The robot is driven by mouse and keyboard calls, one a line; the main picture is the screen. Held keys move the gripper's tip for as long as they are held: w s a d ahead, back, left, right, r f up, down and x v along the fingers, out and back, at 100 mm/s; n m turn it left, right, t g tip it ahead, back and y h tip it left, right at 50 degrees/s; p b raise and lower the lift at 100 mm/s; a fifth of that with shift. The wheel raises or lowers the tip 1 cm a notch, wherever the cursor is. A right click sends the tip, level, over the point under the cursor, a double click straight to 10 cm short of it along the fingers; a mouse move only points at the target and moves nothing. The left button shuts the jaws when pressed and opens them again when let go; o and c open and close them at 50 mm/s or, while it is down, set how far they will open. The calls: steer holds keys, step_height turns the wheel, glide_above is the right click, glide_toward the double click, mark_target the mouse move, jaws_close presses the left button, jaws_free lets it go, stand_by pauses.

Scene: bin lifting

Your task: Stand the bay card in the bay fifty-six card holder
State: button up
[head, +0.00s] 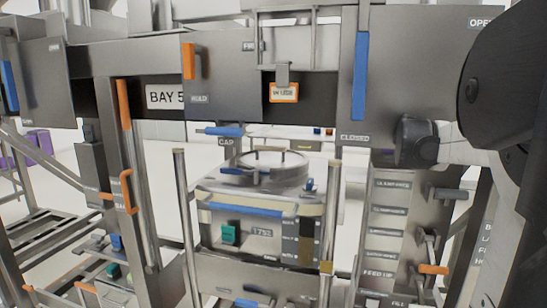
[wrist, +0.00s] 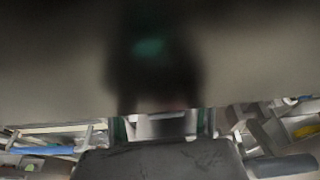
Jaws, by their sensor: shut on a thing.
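A small orange-edged card reading "IN USE" (head: 284,92) sits under a grey clip (head: 283,73) on the dark band in the head view. I cannot tell which part is the bay fifty-six card holder. My gripper (wrist: 163,122) shows at the bottom of the wrist view, shut, with a pale grey piece between its fingers. I cannot make out whether this piece is the bay card. A close, blurred grey surface (wrist: 50,75) fills the upper wrist view.
An orange handle (head: 189,61) and a long blue handle (head: 360,76) flank the card area. A lidded metal vessel (head: 262,170) stands below it between upright posts (head: 186,210). Several orange handles and labelled panels crowd both sides. My dark arm parts cover the right edge.

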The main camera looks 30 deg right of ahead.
steer(key=shift+s+d+f, duration=0.1)
steer(key=shift+s+d, duration=0.15)
steer(key=shift+d, duration=0.1)
steer(key=shift+f, duration=1.45)
steer(key=shift+f, duration=0.1)
steer(key=o, duration=1.2)
